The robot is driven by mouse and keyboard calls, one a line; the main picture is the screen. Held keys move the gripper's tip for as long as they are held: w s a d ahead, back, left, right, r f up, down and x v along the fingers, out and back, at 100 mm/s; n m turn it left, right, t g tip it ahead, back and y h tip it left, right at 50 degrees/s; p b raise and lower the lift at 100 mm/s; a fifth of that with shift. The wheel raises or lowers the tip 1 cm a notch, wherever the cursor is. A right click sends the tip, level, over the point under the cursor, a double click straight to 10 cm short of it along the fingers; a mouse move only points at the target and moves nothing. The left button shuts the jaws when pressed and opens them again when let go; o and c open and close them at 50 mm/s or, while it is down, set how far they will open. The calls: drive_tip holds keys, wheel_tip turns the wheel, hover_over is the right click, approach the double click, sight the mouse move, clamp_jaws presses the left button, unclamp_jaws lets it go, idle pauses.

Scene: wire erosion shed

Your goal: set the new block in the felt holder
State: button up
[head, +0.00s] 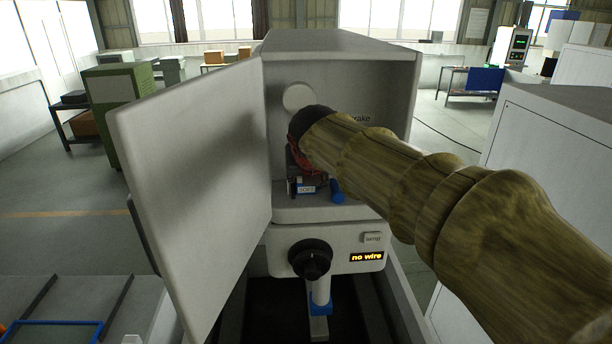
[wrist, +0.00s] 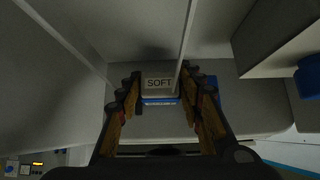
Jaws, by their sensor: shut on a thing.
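My gripper (wrist: 160,88) is inside the open machine cabinet, shut on a small pale block (wrist: 158,83) marked "SOFT". A blue strip shows along the block's near edge. In the head view my gripper (head: 301,163) is mostly hidden behind my wrist, and a small blue and white labelled piece (head: 306,188) shows just below it, above the cabinet's ledge. I cannot clearly make out the felt holder. A blue part (wrist: 212,82) shows behind the right finger, partly hidden. Whether the block touches anything beyond the fingers cannot be told.
The cabinet door (head: 195,190) stands open on the left. A blue cylinder (head: 337,191) is right of my gripper, near the side wall. The cabinet walls leave little side room.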

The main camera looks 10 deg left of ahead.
drive_tip(key=shift+f, duration=0.2)
drive_tip(key=o, duration=1.2)
drive_tip(key=shift+o, duration=0.2)
drive_tip(key=shift+r, duration=0.15)
drive_tip(key=shift+r, duration=0.2)
drive_tip(key=b+v, duration=0.1)
drive_tip(key=v, duration=1)
drive_tip(key=shift+s+r+b, duration=0.2)
drive_tip(key=shift+s+b, duration=0.1)
drive_tip(key=shift+s, duration=0.1)
